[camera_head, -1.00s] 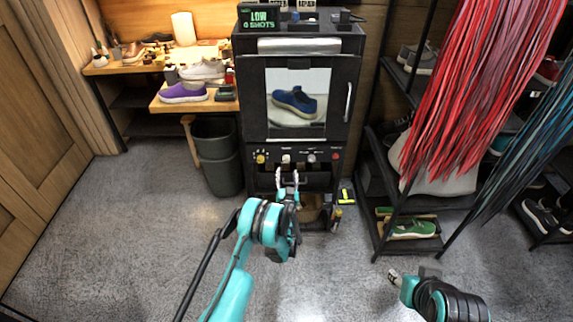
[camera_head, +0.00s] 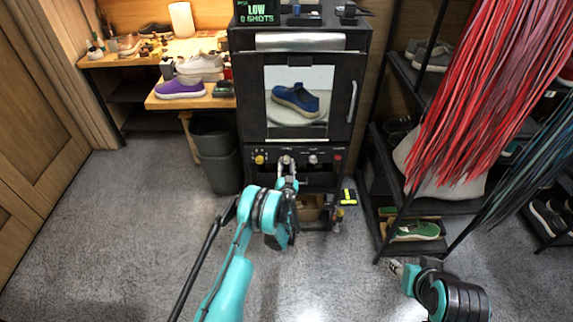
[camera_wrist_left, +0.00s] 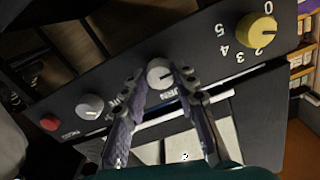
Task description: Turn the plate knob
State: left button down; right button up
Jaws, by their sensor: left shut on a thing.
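The cleaning cabinet's dark control panel (camera_head: 330,158) carries a row of knobs below the window. My left gripper (camera_head: 287,163) is at the panel, its fingers on either side of the middle pale knob (camera_wrist_left: 160,73). In the left wrist view, its fingertips (camera_wrist_left: 160,70) close on that knob, whose label is partly hidden by the fingers. A yellow numbered knob (camera_wrist_left: 257,30), another pale knob (camera_wrist_left: 90,107) and a red button (camera_wrist_left: 49,123) sit along the panel. A blue shoe (camera_head: 296,98) stands on a pale plate behind the window. My right gripper (camera_head: 396,268) is low at right, away from the panel; its jaw opening is unclear.
A dark bin (camera_head: 216,150) stands left of the cabinet. A wooden bench with a purple shoe (camera_head: 181,88) is behind it. A shelf with a green shoe (camera_head: 416,230) and hanging red strips (camera_head: 480,100) are at right. The floor in front is clear.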

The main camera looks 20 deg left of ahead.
pick_arm(q)
jog(key=shift+m, duration=0.3)
jog(key=m, duration=0.5)
jog(key=shift+m, duration=0.3)
jog(key=m, duration=1.3)
jog(key=shift+m, duration=0.3)
jog(key=m, duration=0.6)
jog(key=shift+m, duration=0.4)
jog(key=c, duration=1.2)
grip_release()
